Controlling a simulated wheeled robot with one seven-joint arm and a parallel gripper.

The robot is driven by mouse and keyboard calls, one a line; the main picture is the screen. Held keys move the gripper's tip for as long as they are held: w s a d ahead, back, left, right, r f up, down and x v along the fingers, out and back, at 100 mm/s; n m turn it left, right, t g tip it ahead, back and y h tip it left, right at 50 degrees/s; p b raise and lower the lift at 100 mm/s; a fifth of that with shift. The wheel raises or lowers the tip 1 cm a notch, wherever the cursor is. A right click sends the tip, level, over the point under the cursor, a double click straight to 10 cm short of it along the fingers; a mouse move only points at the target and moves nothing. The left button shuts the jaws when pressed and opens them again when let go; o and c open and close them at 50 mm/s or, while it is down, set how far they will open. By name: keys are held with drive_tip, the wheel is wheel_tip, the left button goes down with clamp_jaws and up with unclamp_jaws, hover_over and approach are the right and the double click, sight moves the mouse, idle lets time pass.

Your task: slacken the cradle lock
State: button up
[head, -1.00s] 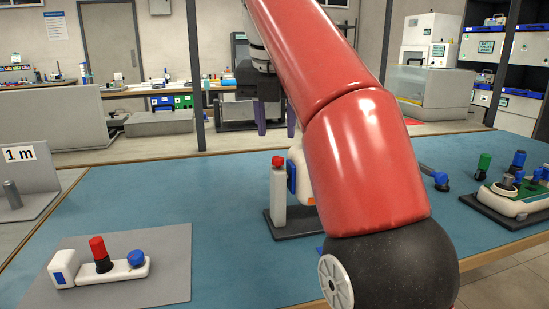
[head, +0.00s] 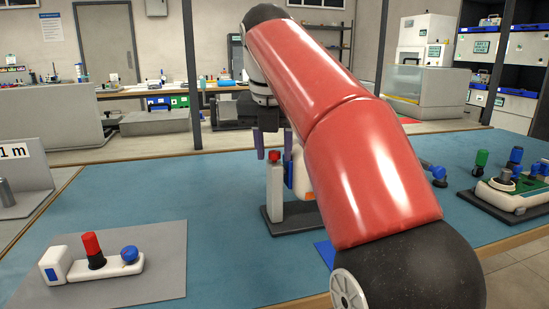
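A dark-based cradle (head: 290,222) stands on the blue table mat near the middle. Its white upright post (head: 275,190) carries a red knob (head: 274,156) on top, which looks like the cradle lock. A white device with blue and orange parts (head: 297,178) stands beside the post, partly hidden by my red arm. My gripper (head: 274,146) points down with two purple fingers apart. In the picture the fingertips flank the red knob at about its height; contact and depth cannot be told.
A white unit with a red knob and a blue knob (head: 129,254) lies on a grey mat at front left. A green-and-white fixture (head: 515,192) and blue and green-topped parts stand at right. The mat between left unit and cradle is clear.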

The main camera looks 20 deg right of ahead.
drive_tip(key=shift+r+p, duration=0.9)
drive_tip(key=shift+r, duration=0.35)
drive_tip(key=shift+f+b, duration=0.95)
drive_tip(key=shift+f, duration=0.3)
drive_tip(key=shift+c, duration=0.5)
drive_tip(key=c, duration=0.5)
drive_tip(key=o, duration=0.8)
